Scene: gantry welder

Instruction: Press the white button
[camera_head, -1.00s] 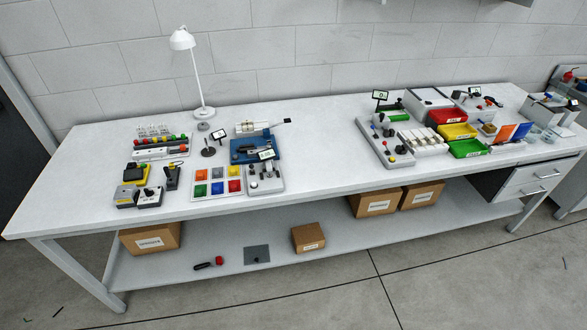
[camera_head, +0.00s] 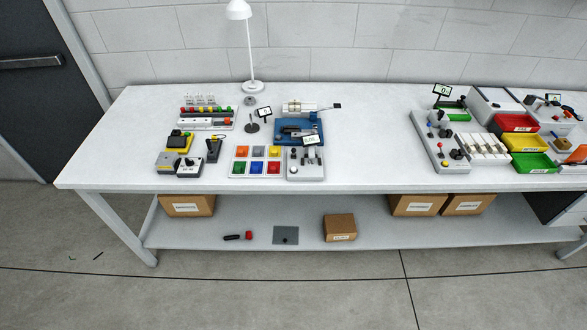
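A white panel (camera_head: 248,160) with two rows of square coloured buttons lies on the left half of the workbench. A strip of small coloured knobs (camera_head: 207,111) stands behind, to the left. My gripper is not in view.
The white workbench (camera_head: 370,160) has a clear middle stretch. A lamp (camera_head: 248,50) stands at the back. A grey device (camera_head: 306,172) and a blue fixture (camera_head: 292,129) stand close to the panel. Red, yellow and green bins (camera_head: 535,163) are at right. Boxes sit on the lower shelf.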

